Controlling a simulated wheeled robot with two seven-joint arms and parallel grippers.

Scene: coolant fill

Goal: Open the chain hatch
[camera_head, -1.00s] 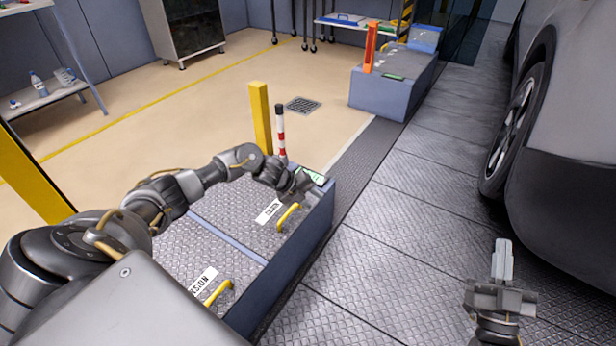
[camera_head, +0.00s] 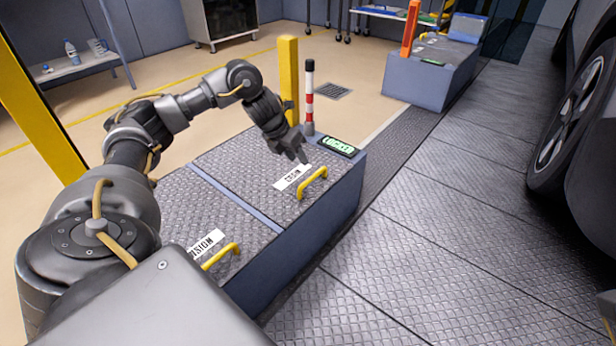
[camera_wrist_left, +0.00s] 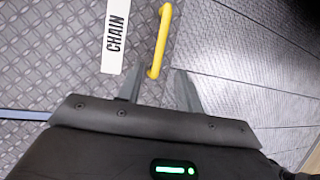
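The chain hatch (camera_head: 240,165) is the farther diamond-plate lid on the blue-grey box and lies flat and closed. Its white label (camera_head: 292,177) reads CHAIN in the left wrist view (camera_wrist_left: 115,45). Its yellow handle (camera_head: 313,183) stands near the lid's right edge. My left gripper (camera_head: 303,157) is just above the lid, beside the label and behind the handle. In the left wrist view the fingers (camera_wrist_left: 158,88) are apart and empty, with the handle (camera_wrist_left: 161,40) ahead of the gap and its near end close to the tips. My right gripper is out of view.
A nearer lid with its own yellow handle (camera_head: 220,256) adjoins. A red-white post (camera_head: 310,98), a yellow post (camera_head: 289,75) and a small green-lit display (camera_head: 338,146) stand at the far end. A car wheel (camera_head: 572,125) is at right; the plated floor (camera_head: 430,240) between is clear.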

